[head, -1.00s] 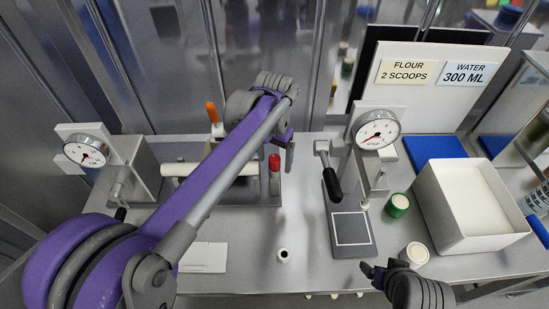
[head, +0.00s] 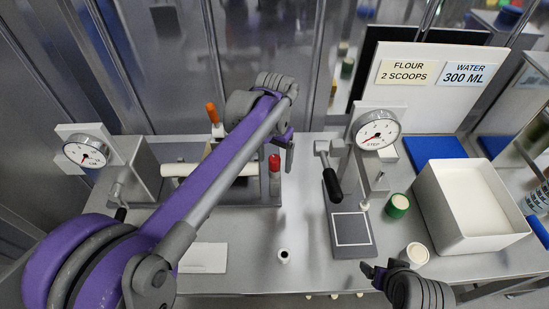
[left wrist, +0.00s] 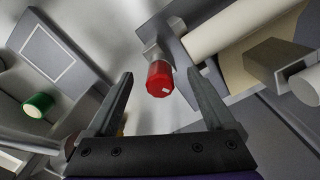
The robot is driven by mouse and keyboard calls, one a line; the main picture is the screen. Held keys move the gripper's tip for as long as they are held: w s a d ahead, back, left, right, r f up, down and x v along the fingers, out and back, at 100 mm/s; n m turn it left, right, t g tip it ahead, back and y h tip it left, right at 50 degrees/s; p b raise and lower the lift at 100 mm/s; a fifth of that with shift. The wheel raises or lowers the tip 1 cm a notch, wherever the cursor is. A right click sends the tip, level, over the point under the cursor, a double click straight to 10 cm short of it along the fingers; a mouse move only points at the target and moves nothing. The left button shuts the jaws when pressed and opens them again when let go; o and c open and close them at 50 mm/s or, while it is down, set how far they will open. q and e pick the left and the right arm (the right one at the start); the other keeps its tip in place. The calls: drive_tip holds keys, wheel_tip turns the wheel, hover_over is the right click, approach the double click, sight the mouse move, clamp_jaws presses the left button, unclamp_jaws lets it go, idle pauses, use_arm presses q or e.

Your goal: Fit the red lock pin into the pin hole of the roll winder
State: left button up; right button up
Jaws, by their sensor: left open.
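The red lock pin (head: 274,163) stands at the right end of the roll winder (head: 262,200), by its end plate. In the left wrist view its red head (left wrist: 160,80) shows from above over a pale grey collar; whether it sits in the pin hole is hidden. My left gripper (head: 288,150) is over the winder's right end. In the left wrist view its two fingers are apart, one on each side of the red head, with gaps and nothing gripped. My right gripper (head: 372,273) is at the table's front edge, and its jaws are unclear.
An orange-handled part (head: 212,113) stands behind the winder's pale roll (head: 180,169). A lever press (head: 351,232) with a dial stands to the right, beside a green-sided pot (head: 398,205) and a white bin (head: 447,232). A small black-topped cylinder (head: 284,255) stands in front.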

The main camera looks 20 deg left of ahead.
use_arm(q)
drive_tip(key=shift+r+p, duration=1.65)
drive_tip(key=shift+r, duration=1.9)
drive_tip(key=shift+w+f, duration=0.1)
use_arm(e)
drive_tip(key=r, duration=0.1)
drive_tip(key=w+r, duration=0.1)
drive_tip(key=r, duration=0.1)
drive_tip(key=w+r, duration=0.1)
drive_tip(key=r, duration=0.1)
drive_tip(key=shift+w, duration=0.2)
drive_tip(key=shift+s, duration=0.1)
use_arm(q)
drive_tip(key=shift+r, duration=0.35)
wheel_tip(320, 180, up, 10)
drive_tip(key=s+a+f+n+t, duration=0.1)
drive_tip(key=s+a+f+t, duration=0.1)
drive_tip(key=s+f, duration=0.6)
drive_tip(key=s+a+f+n+t, duration=0.1)
drive_tip(key=s+f+t, duration=0.3)
drive_tip(key=s+f, duration=0.5)
drive_tip(key=shift+s+a+f+n, duration=0.2)
drive_tip(key=shift+a+f+n, duration=0.2)
drive_tip(key=shift+a+f, duration=0.55)
use_arm(e)
drive_tip(key=shift+w+r+t, duration=0.25)
drive_tip(key=shift+r+t, duration=0.05)
drive_tip(key=shift+r, duration=0.1)
